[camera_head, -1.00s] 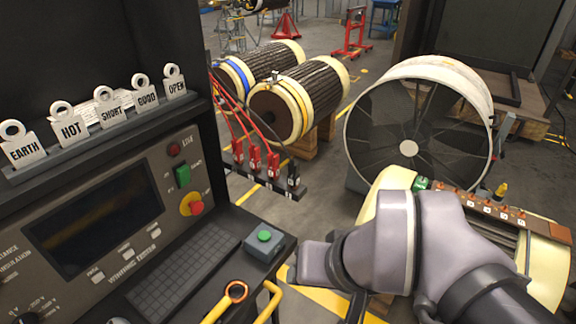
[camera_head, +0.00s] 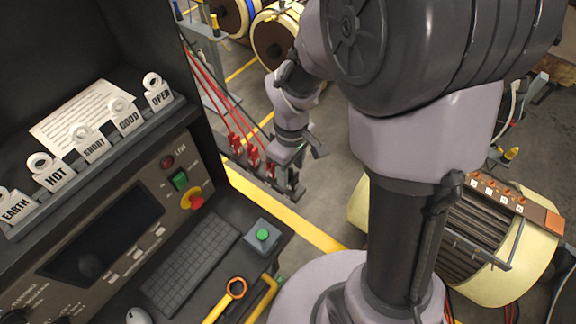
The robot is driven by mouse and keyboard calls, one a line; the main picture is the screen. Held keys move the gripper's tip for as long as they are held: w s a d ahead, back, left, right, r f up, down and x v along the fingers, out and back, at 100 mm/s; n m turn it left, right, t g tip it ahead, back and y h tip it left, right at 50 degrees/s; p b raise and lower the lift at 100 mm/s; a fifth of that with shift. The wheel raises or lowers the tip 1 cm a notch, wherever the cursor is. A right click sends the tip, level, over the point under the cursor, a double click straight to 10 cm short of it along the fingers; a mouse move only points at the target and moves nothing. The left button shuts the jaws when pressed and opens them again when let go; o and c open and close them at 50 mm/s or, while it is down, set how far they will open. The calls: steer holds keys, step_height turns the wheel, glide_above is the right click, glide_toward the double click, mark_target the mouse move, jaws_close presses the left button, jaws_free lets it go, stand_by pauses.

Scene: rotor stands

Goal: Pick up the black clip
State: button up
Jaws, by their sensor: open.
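My gripper (camera_head: 296,158) hangs over the right end of the clip rack beside the console, its jaws open. Several clips stand along this rack; the red clips (camera_head: 253,155) are to the left of my gripper, with red leads rising from them. The black clip (camera_head: 295,185) is at the right end of the row, mostly hidden by my gripper, with only a dark part showing below it. I cannot tell whether the jaws touch it or sit around it.
The console has tags, a keyboard (camera_head: 187,262), a red stop button and a green-button box (camera_head: 262,237) close to the rack. An orange-handled wrench (camera_head: 235,290) lies in front. A cream rotor (camera_head: 520,235) stands at right. Grey floor lies behind the rack.

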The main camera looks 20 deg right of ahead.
mark_target(293, 180)
steer(key=f, duration=0.2)
steer(key=f+b, duration=0.2)
steer(key=f, duration=0.1)
steer(key=shift+w+d+f, duration=0.15)
steer(key=shift+d+f, duration=0.1)
steer(key=shift+f, duration=0.1)
steer(key=shift+r, duration=0.1)
steer(key=shift+c, duration=0.2)
jaws_close()
